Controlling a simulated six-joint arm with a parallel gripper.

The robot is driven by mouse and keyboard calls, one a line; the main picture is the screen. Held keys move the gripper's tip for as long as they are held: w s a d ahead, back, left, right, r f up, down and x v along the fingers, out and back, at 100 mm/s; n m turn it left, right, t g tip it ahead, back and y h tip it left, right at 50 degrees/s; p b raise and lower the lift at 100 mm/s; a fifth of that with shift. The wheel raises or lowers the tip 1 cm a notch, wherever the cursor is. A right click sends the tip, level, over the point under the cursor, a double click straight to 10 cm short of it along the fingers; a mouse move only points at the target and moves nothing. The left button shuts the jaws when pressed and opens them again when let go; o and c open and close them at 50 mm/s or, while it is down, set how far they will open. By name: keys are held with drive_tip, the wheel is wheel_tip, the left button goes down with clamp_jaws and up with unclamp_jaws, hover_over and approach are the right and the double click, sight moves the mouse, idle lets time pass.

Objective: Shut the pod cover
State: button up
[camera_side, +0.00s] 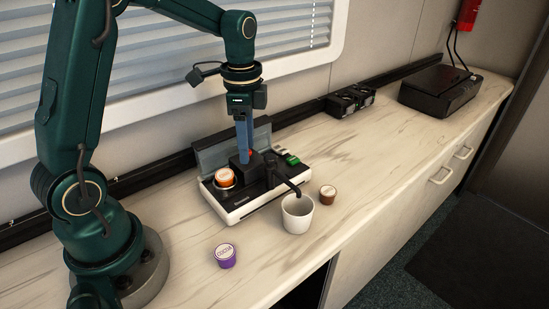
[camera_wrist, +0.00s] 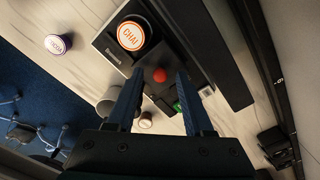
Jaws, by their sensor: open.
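The pod machine is a low black-and-white unit (camera_side: 240,210) on the counter, its case lid (camera_side: 212,154) raised at the back. An orange-and-white CHAI pod (camera_side: 225,178) sits uncovered in its left part; it also shows in the wrist view (camera_wrist: 131,36). Beside it stands a dark block (camera_side: 236,172), perhaps the raised pod cover, with a red knob (camera_wrist: 160,75). My gripper (camera_side: 245,158) points down over this block. Its blue fingers are open, and in the wrist view (camera_wrist: 158,85) the knob appears between them. I cannot tell whether they touch it.
A white cup (camera_side: 297,215) stands in front under the spout (camera_side: 289,187). A brown pod (camera_side: 327,194) is right of the cup; a purple pod (camera_side: 225,256) lies at the front left.

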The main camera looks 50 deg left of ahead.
clamp_jaws()
idle(1.4)
